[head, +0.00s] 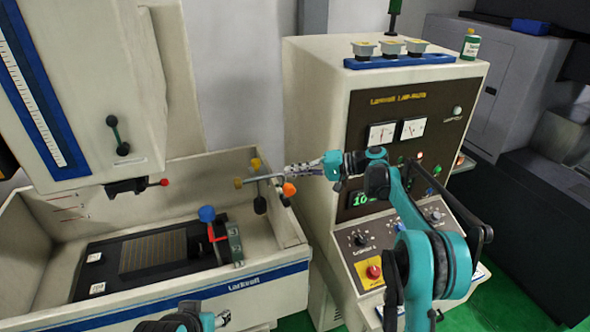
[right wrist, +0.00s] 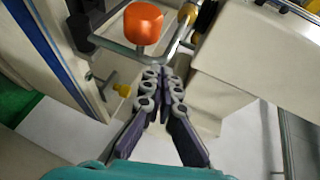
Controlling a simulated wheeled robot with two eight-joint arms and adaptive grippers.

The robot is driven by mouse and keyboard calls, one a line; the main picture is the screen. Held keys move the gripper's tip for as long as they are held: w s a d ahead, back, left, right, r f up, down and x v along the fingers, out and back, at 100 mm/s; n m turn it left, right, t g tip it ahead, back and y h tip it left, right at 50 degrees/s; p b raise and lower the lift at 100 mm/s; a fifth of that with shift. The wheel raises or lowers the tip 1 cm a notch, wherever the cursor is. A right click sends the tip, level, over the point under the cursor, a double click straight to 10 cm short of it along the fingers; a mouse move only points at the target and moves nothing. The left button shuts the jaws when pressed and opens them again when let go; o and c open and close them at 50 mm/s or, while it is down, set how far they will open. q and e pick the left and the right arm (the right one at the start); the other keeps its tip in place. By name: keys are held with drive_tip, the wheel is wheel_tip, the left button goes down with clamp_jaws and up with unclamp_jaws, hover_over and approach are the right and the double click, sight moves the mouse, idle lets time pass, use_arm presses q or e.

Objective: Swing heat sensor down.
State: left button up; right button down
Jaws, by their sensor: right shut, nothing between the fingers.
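A thin grey swing arm stands at the back right corner of the work tank, with an orange knob (head: 289,189), a yellow end (head: 238,183) and a dark hanging bulb (head: 260,204). It seems to be the heat sensor; its rod lies roughly level. The orange knob also shows in the right wrist view (right wrist: 143,24), just beyond the fingertips. My right gripper (head: 292,171) is shut and empty beside the rod and knob; contact cannot be told. It also shows in the right wrist view (right wrist: 163,78). My left gripper (head: 215,319) shows only partly at the bottom edge.
The work tank (head: 205,292) holds a dark plate (head: 110,275) and a clamp with a blue knob (head: 207,214). The machine head (head: 95,80) hangs above at left. The control cabinet (head: 318,110) stands close to the right of the tank.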

drive_tip(key=s+a+f+n+t+h+b, duration=0.3)
drive_tip(key=a+f+h, duration=0.6)
drive_tip(key=a+h, duration=0.4)
drive_tip(key=shift+s+a+f+n+h+b, duration=0.2)
drive_tip(key=shift+s+a+n+h+b, duration=0.2)
drive_tip(key=shift+s+n+h+b, duration=0.45)
idle(0.6)
